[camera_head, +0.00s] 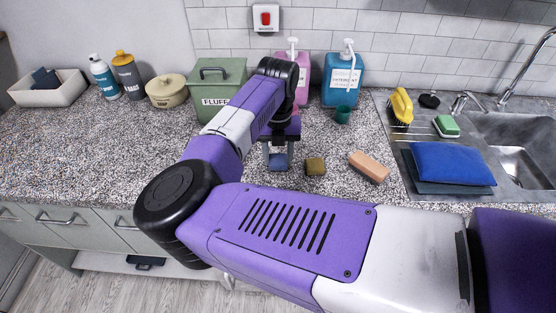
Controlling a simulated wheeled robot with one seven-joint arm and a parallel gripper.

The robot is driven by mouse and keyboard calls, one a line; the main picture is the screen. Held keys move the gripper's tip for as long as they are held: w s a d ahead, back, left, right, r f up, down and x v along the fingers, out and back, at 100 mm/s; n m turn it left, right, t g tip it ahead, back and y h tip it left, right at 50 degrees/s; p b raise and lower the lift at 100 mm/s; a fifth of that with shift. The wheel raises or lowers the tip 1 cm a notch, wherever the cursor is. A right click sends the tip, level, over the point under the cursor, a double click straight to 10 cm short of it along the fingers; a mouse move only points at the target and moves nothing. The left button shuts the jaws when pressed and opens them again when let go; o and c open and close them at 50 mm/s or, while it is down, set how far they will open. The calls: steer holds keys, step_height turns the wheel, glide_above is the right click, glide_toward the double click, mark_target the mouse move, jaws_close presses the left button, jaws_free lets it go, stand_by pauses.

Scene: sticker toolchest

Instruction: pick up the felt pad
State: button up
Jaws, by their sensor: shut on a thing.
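My gripper (278,158) points down over the granite counter, at the end of my purple arm. It is shut on a small blue-grey block-like pad, the felt pad (279,163), which shows between the two fingers. Whether the pad touches the counter or is just above it, I cannot tell. My wrist and arm hide the area behind the gripper.
An olive-brown block (315,166) lies just right of the gripper, and an orange-pink bar (369,167) farther right. Behind stand a green FLUFF bin (218,84), a pink bottle (297,50), a teal detergent bottle (342,82) and a green cup (342,114).

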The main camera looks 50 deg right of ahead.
mark_target(278, 159)
step_height(278, 159, up, 19)
steer(key=b, duration=0.2)
steer(key=shift+f+b, duration=0.2)
steer(key=shift+b, duration=0.2)
